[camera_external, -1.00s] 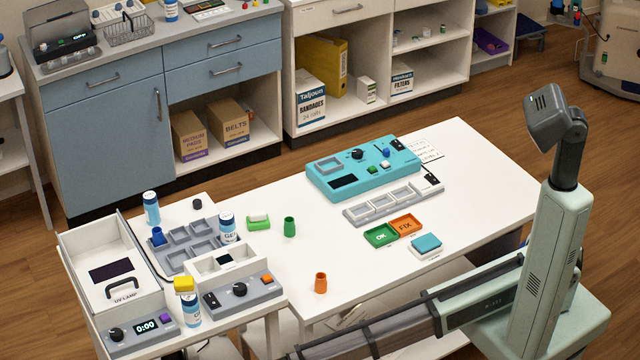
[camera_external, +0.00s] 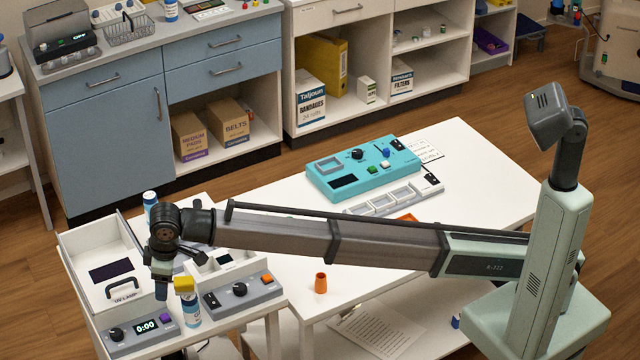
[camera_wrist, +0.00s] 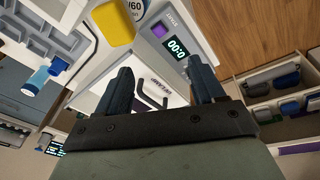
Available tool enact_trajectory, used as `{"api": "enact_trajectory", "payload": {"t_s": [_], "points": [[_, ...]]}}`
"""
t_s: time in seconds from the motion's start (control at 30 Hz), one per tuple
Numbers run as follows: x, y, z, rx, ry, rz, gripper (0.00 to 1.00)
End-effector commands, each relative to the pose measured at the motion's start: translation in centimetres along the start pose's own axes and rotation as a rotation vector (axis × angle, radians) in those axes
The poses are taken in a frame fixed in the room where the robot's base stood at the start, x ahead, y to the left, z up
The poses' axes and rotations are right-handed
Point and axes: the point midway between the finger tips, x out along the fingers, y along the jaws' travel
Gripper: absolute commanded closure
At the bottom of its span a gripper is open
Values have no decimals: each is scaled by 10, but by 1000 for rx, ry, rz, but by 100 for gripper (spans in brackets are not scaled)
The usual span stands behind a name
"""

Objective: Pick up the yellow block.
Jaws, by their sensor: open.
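The yellow block (camera_external: 184,284) is at the front of the left table and appears to rest on top of a white and blue bottle (camera_external: 191,310). In the wrist view the yellow block (camera_wrist: 113,23) is near the top edge, beyond and left of my fingertips. My gripper (camera_external: 161,288) hangs from above just left of the block, apart from it as far as I can tell. In the wrist view my gripper (camera_wrist: 162,75) shows its two fingers wide apart with nothing held between them.
The lamp box (camera_external: 98,262) with a black handle and the timer unit (camera_external: 135,330) lie left of and below my gripper. A grey control box (camera_external: 243,295) with a knob stands to the right. An orange cup (camera_external: 320,283) is on the white table, beneath my arm.

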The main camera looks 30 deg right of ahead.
Motion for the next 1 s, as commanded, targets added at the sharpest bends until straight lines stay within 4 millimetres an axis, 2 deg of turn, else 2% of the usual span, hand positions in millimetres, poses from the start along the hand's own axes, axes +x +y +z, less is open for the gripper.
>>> {"api": "enact_trajectory", "payload": {"t_s": [0.03,0.2,0.37,0.57,0.9,1.0], "points": [[-20,19,5,-15,-37,-25,32],[-62,55,25,-79,-135,-97,32],[-77,67,34,-108,-172,-127,32],[-64,66,38,-112,-177,-130,32],[-10,59,48,-110,-176,-129,32],[1,58,50,-110,-176,-129,32]]}}
